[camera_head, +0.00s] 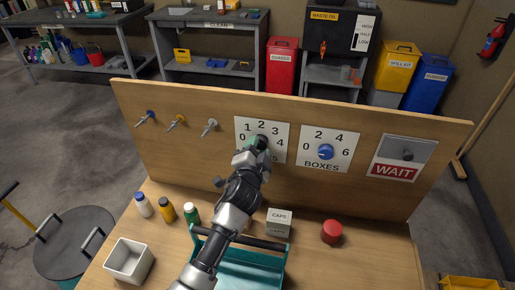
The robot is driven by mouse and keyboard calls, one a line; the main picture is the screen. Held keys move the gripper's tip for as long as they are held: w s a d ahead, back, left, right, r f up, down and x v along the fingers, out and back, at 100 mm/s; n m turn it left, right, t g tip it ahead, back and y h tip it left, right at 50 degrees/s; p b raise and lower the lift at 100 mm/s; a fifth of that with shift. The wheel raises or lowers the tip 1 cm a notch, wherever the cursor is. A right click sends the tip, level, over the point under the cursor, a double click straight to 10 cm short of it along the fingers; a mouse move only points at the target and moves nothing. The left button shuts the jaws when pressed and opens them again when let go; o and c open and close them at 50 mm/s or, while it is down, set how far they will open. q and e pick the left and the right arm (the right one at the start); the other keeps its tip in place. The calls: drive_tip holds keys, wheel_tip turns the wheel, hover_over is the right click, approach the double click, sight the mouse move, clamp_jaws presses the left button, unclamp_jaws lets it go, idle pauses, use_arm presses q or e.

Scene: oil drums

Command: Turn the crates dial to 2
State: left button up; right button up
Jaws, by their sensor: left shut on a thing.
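My left gripper (258,145) is at the middle of this plate, shut on the dial's knob. The arm and gripper hide the knob's pointer and the lower label, so I cannot tell the setting. To the right is the boxes dial (326,152), a blue knob on a plate marked 0, 2, 4, 6. My right gripper is not in view.
Several small taps (176,123) stick out at the panel's left. A WAIT sign (393,170) is at its right. On the bench are a white bin (131,262), several bottles (166,210), a teal tray (268,275), a caps box (279,223) and a red button (332,231).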

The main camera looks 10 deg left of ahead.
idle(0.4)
use_arm(q)
drive_tip(key=o, duration=0.9)
drive_tip(key=s+b, duration=0.2)
drive_tip(key=s, duration=0.8)
drive_tip(key=shift+s, duration=0.4)
